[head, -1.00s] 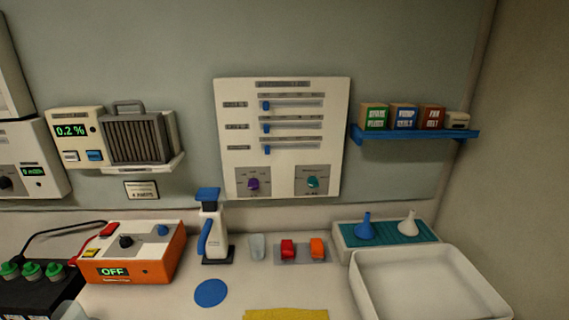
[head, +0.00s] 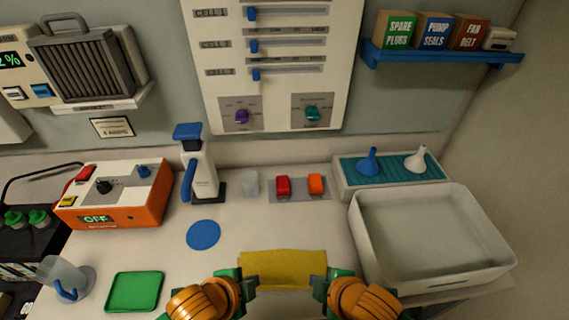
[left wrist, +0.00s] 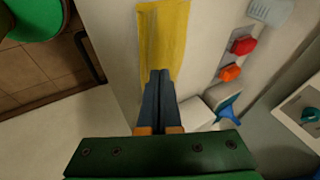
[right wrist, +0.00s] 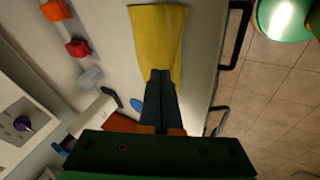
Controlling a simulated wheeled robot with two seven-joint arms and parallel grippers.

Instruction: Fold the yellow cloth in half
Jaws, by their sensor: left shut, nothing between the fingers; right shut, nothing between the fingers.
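The yellow cloth (head: 283,266) lies flat on the white counter near its front edge, a wide strip in the head view. It also shows in the left wrist view (left wrist: 163,35) and in the right wrist view (right wrist: 157,35). My left gripper (head: 246,275) is at the cloth's left end and my right gripper (head: 322,276) at its right end. In the wrist views the fingers of the left gripper (left wrist: 160,72) and the right gripper (right wrist: 161,73) are closed together, with no cloth between them. Whether the tips touch the cloth I cannot tell.
A white basin (head: 430,275) stands right of the cloth. A blue disc (head: 203,234), a green tray (head: 134,291) and a clear jug (head: 62,277) lie to the left. Red (head: 283,186) and orange (head: 316,184) blocks sit behind. The counter between them and the cloth is clear.

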